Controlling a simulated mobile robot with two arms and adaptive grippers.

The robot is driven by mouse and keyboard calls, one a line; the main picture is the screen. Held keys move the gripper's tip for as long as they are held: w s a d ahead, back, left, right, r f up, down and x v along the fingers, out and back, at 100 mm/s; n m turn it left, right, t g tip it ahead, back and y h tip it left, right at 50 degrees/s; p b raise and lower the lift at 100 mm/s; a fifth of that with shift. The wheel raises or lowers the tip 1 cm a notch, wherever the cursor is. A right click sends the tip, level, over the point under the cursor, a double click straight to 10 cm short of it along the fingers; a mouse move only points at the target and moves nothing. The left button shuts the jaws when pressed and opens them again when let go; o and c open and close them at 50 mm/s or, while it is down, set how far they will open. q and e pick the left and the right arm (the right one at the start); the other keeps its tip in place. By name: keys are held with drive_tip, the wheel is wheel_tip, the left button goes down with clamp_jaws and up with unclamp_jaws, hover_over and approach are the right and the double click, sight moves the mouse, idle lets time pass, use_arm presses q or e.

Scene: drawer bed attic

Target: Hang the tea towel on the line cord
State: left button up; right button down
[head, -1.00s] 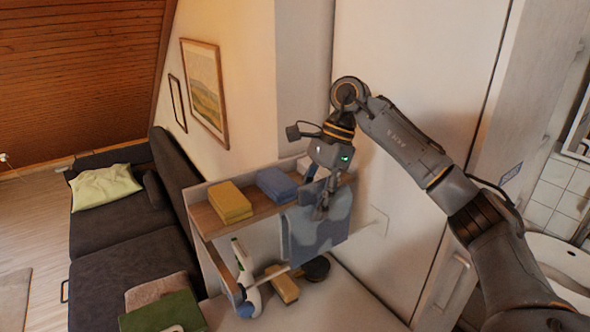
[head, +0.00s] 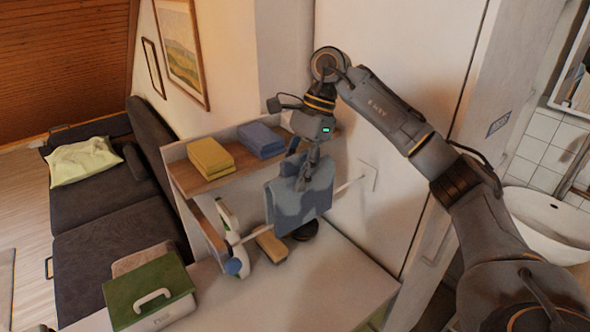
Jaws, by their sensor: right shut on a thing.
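The blue-grey patterned tea towel (head: 302,207) hangs from my right gripper (head: 304,181), which is shut on its upper part. The pale line cord (head: 350,186) runs from a plate on the wall at right down to the white post at left. The towel is in front of or over the middle of the cord and hides that stretch. I cannot tell whether it is draped across the cord or only held before it. My left gripper is not in view.
A shelf (head: 214,182) behind the towel holds yellow cloths (head: 210,157) and blue cloths (head: 261,140). On the counter (head: 300,285) are a yellow block (head: 271,247), a dark round object (head: 305,231) and a green-lidded box (head: 148,292). The counter front is clear.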

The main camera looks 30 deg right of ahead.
sight(295, 206)
drive_tip(key=shift+f+b, duration=1.65)
drive_tip(key=shift+f, duration=0.9)
drive_tip(key=shift+f+b, duration=1.45)
drive_tip(key=shift+f, duration=0.6)
drive_tip(key=c, duration=0.7)
unclamp_jaws()
drive_tip(key=shift+s, duration=0.1)
drive_tip(key=shift+c, duration=0.2)
drive_tip(key=v, duration=1.2)
